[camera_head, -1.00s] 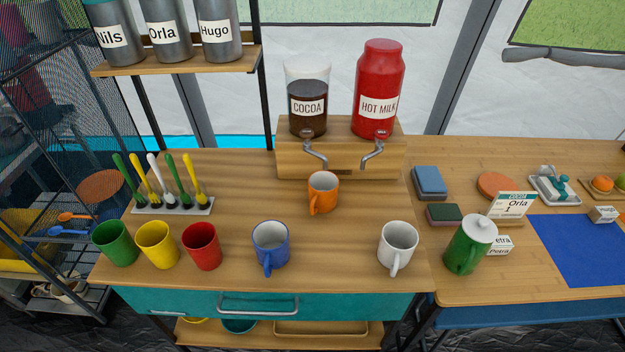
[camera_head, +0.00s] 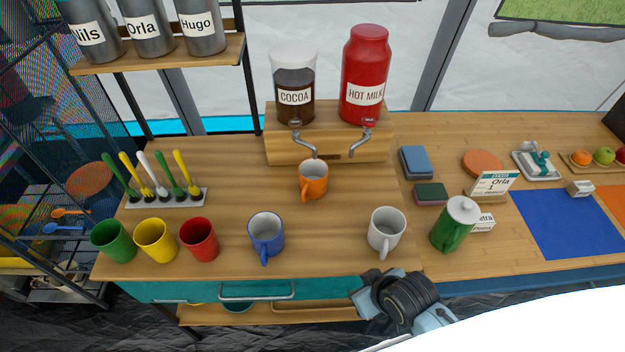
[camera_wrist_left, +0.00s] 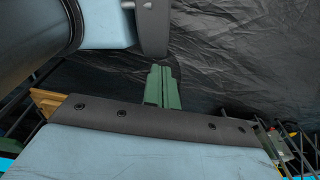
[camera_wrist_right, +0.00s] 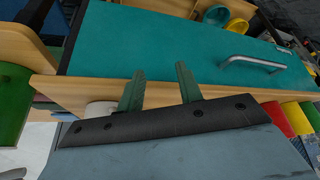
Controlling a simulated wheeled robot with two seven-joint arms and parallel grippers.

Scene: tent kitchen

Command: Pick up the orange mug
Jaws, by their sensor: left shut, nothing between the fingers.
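The orange mug (camera_head: 313,181) stands upright on the wooden counter, in front of the drink dispensers, its handle toward the front left. It shows only in the head view. My right gripper (camera_wrist_right: 160,85) is open and empty in the right wrist view, its two green fingers apart in front of the counter's teal drawer. In the head view, my right arm (camera_head: 400,298) shows at the front edge, below the white mug; its fingers are hidden. My left gripper (camera_wrist_left: 161,75) is shut and empty in its wrist view, over dark floor sheeting. It is not visible in the head view.
The blue mug (camera_head: 266,235) and white mug (camera_head: 387,231) stand nearer the front edge, left and right of the orange mug. The cocoa dispenser (camera_head: 294,98) and hot milk dispenser (camera_head: 365,92) have taps behind it. The green pitcher (camera_head: 452,228) stands right. Counter between is clear.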

